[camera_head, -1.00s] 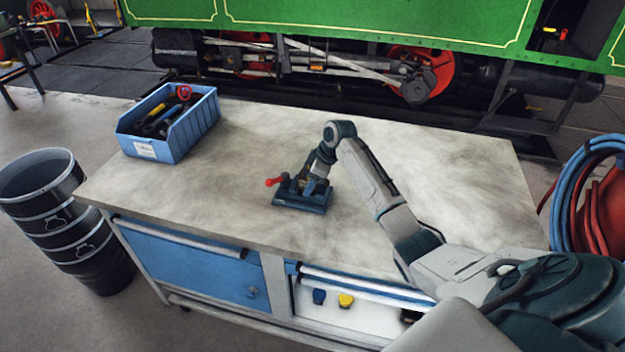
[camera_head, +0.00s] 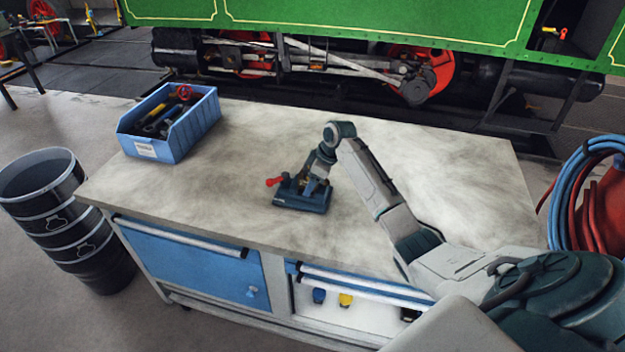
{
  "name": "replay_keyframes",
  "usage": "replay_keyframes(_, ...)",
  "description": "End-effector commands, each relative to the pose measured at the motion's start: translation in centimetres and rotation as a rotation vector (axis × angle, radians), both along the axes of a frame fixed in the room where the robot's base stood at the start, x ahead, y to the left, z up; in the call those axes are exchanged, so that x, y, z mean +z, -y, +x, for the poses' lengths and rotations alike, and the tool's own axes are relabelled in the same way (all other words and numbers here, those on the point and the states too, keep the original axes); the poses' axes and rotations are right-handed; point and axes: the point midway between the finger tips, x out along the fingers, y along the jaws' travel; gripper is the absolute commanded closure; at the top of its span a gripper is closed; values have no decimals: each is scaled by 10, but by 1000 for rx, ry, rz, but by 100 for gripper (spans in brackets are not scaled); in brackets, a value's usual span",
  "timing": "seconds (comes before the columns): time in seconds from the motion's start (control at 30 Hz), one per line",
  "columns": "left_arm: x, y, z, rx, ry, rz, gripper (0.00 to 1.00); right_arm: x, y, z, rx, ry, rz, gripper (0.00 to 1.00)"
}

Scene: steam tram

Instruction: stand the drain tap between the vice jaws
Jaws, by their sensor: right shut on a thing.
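The small dark blue vice (camera_head: 301,199) stands on the bench top, near the middle. A red part (camera_head: 274,182) sticks out at its left; I cannot tell whether it belongs to the vice or the tap. My right gripper (camera_head: 312,181) points down at the vice jaws and is shut on the drain tap (camera_head: 311,187). Only a small brass-coloured bit of the tap shows, low at the jaws. The fingers and the vice hide the rest, so I cannot tell how it sits between the jaws. My left gripper is not in view.
A blue bin (camera_head: 190,128) with tools stands at the bench's back left. The bench top (camera_head: 440,170) is otherwise clear. A black drum (camera_head: 75,225) stands on the floor at left. Red and blue hoses (camera_head: 570,200) hang at right. The green tram (camera_head: 370,25) is behind.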

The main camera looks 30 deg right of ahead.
Motion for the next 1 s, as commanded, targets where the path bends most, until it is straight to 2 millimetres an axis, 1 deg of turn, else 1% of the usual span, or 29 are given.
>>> replay_keyframes(0.27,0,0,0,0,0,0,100,-2,-1,-1,1,-4,2,78)
replay_keyframes(0.3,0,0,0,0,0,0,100,-2,-1,-1,1,-5,2,36)
replay_keyframes(0.37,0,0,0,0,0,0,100,-2,-1,-1,0,-5,3,24)
replay_keyframes(0.4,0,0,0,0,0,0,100,-2,-1,-1,1,-4,2,16)
replay_keyframes(0.43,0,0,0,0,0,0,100,-2,-1,-1,1,-4,2,12)
replay_keyframes(0.63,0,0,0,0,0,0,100,-2,0,-1,0,-4,1,12)
replay_keyframes(0.67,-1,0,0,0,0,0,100,-4,-1,-2,0,-7,1,6)
replay_keyframes(0.7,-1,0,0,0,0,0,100,-3,0,-2,0,-7,1,5)
replay_keyframes(1.0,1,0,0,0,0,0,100,0,0,-1,0,-4,1,5)
